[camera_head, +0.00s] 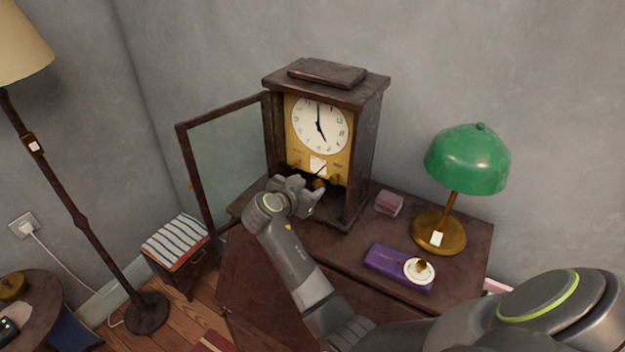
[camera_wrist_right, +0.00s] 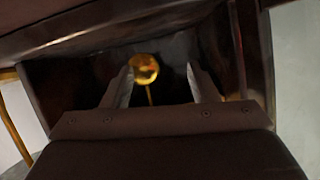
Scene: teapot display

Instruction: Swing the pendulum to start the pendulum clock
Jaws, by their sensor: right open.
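The dark wooden pendulum clock (camera_head: 363,150) stands on a cabinet, with its glass door (camera_head: 232,150) swung open to the left. Its white dial (camera_head: 320,124) sits on a gold plate. My right gripper (camera_head: 312,194) reaches into the lower part of the clock case. In the right wrist view the gripper (camera_wrist_right: 163,80) is open. The round gold pendulum bob (camera_wrist_right: 145,69) shows between its fingertips, closer to the left finger, with a thin gold rod (camera_wrist_right: 149,95). Contact cannot be told. The bob (camera_head: 319,184) is partly hidden by the gripper in the head view. My left gripper is not in view.
A striped cushion stool (camera_head: 175,243) and a floor lamp (camera_head: 70,190) stand left.

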